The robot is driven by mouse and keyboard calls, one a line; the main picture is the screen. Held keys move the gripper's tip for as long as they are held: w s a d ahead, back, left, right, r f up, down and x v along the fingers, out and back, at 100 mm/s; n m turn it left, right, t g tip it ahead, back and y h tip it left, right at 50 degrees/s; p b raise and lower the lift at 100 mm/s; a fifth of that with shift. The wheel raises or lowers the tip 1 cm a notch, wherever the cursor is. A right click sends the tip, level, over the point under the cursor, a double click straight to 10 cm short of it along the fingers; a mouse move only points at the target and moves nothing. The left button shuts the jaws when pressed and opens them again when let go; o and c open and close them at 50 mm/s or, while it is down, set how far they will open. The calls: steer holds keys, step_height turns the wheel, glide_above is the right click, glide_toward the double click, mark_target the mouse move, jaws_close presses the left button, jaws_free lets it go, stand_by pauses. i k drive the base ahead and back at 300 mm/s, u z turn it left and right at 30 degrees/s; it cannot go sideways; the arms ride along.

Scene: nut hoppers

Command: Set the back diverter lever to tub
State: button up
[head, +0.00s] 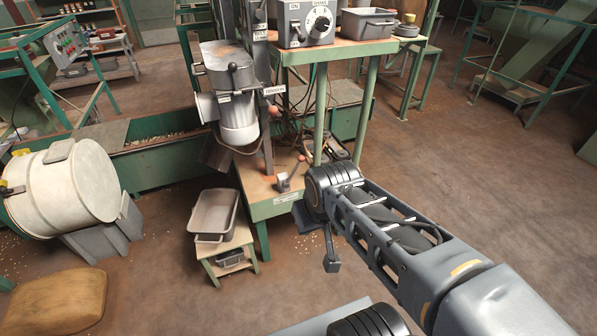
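A short lever (291,172) with a reddish knob stands on the green-framed bench, on a small grey base, tilted with its knob up and to the right. A second reddish knob (269,136) shows behind it by the upright column. I cannot tell which is the back diverter lever, nor read any position marks. A grey tub (201,238) stands on a small green stool at the left front of the bench. My gripper (318,240) hangs at the wrist end of my arm, right of and nearer than the lever, apart from it. Its finger opening is not clear.
A control box (305,24) and grey tray (366,24) sit on the shelf above. A metal canister (232,95) hangs left of the column. A white drum (72,187) and brown sack (58,303) are at left. The floor at right is open.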

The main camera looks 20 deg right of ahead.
mark_target(301, 158)
steer(key=i, duration=0.9)
steer(key=z, duration=0.05)
steer(key=k, duration=0.1)
steer(key=z, duration=0.1)
